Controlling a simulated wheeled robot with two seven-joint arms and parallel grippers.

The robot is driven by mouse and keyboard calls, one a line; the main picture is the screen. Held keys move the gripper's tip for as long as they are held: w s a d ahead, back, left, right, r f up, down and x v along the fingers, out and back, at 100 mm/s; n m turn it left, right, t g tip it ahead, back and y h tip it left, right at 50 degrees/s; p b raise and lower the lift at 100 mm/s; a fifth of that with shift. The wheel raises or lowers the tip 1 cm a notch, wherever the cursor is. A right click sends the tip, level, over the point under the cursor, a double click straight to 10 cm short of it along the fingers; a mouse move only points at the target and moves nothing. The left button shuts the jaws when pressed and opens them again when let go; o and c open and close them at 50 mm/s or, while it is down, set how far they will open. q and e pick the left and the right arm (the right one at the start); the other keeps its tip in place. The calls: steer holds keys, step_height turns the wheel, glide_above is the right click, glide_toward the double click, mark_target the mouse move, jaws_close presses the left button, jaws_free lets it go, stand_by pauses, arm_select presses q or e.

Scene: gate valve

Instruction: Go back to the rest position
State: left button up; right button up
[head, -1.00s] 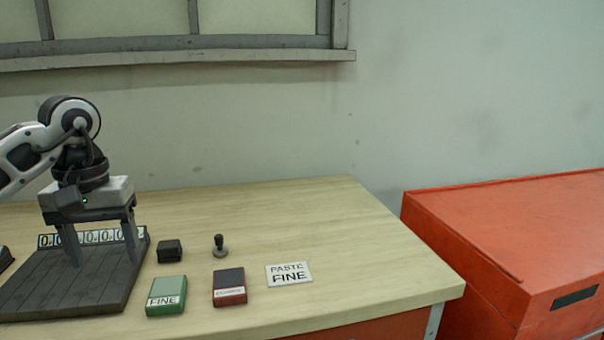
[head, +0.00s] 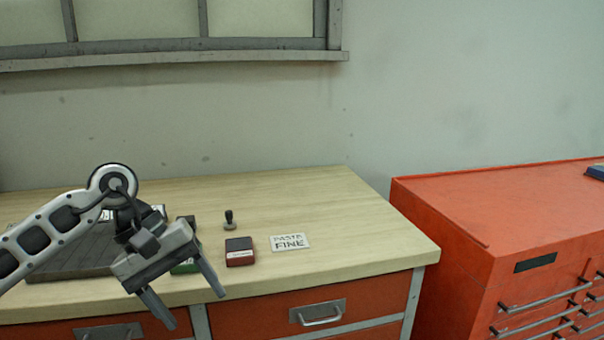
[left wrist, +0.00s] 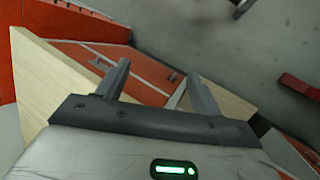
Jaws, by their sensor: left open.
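My left gripper (head: 187,305) is open and empty in the head view, in front of the wooden bench (head: 330,210) near its front edge, fingers pointing down and to the right. In the left wrist view its two fingers (left wrist: 156,85) are spread, with the bench's drawer front beyond and nothing between them. My left arm comes in from the left and covers part of the dark slatted board (head: 75,258) on the bench. My right gripper is in neither view.
On the bench are a dark red box (head: 239,252), a small black-handled stamp (head: 229,220), a "PASTE FINE" card (head: 290,242) and a partly hidden green box (head: 186,267). A red drawer cabinet (head: 490,215) stands to the right. The bench's right end is clear.

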arm_select(q)
steer(key=s+d+n+t+h, duration=0.1)
steer(key=s+d+n+h, duration=0.2)
steer(key=d+n+h, duration=0.45)
steer(key=s+d+n+t+h, duration=0.1)
steer(key=s+d+n+h, duration=0.2)
steer(key=d+n+h, duration=0.5)
steer(key=w+a+f+n+t+y, duration=0.1)
steer(key=a+f+n+t+y, duration=0.3)
steer(key=n, duration=0.8)
steer(key=a+f+n+t+y, duration=0.1)
steer(key=f+n+t+y, duration=0.3)
steer(key=n+t, duration=0.55)
steer(key=w+a+f+n+t+y, duration=0.1)
steer(key=a+f+n+t+y, duration=0.3)
steer(key=n, duration=1)
steer(key=s+a+f+n+g+y, duration=0.2)
steer(key=s+f+n+g+y, duration=0.1)
steer(key=s+f+n, duration=0.3)
steer(key=s+a+f+n+g+y, duration=0.2)
steer(key=s+f+n+g, duration=0.3)
steer(key=f, duration=0.5)
steer(key=s+n+y, duration=0.1)
steer(key=n, duration=0.1)
steer(key=shift+s+a+n, duration=0.25)
steer(key=shift+s+n, duration=0.15)
